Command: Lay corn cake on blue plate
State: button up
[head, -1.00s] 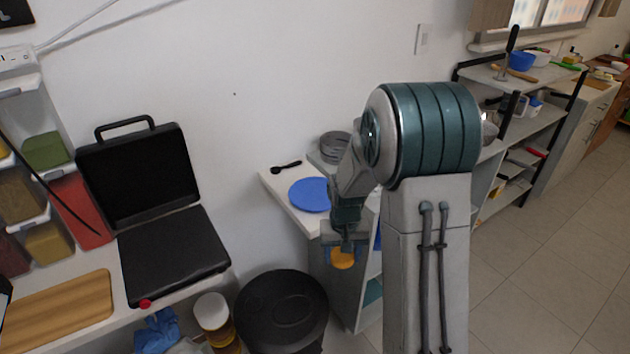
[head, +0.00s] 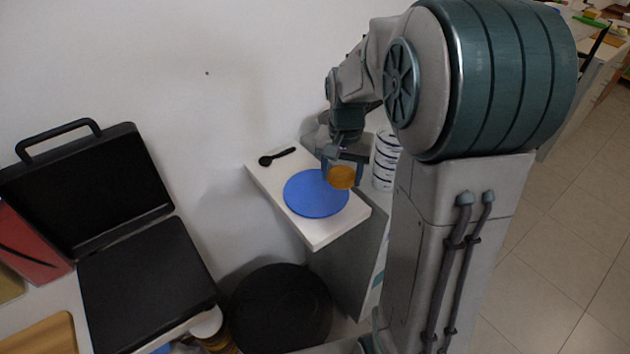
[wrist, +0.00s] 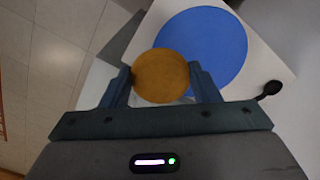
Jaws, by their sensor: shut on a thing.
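The corn cake (head: 341,178) is a round golden-orange disc; it also shows in the wrist view (wrist: 160,76). My gripper (head: 342,170) is shut on it, with one finger at each side of the cake in the wrist view (wrist: 162,82). The blue plate (head: 314,196) lies flat on a white counter top. In the head view the cake overlaps the plate's upper right edge. In the wrist view the cake covers the near left edge of the plate (wrist: 215,50). The cake appears held above the counter; the exact height is hard to tell.
A black spoon (head: 277,156) lies behind the plate on the white counter (head: 318,236). White stacked containers (head: 386,160) stand right of my gripper. A round black bin (head: 280,308) stands below.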

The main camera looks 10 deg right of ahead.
jog(key=p, duration=0.1)
send_over(316, 193)
notch_tip(316, 193, down, 4)
jog(key=shift+f, duration=2.2)
jog(key=shift+f, duration=0.15)
jog(key=o, duration=1.1)
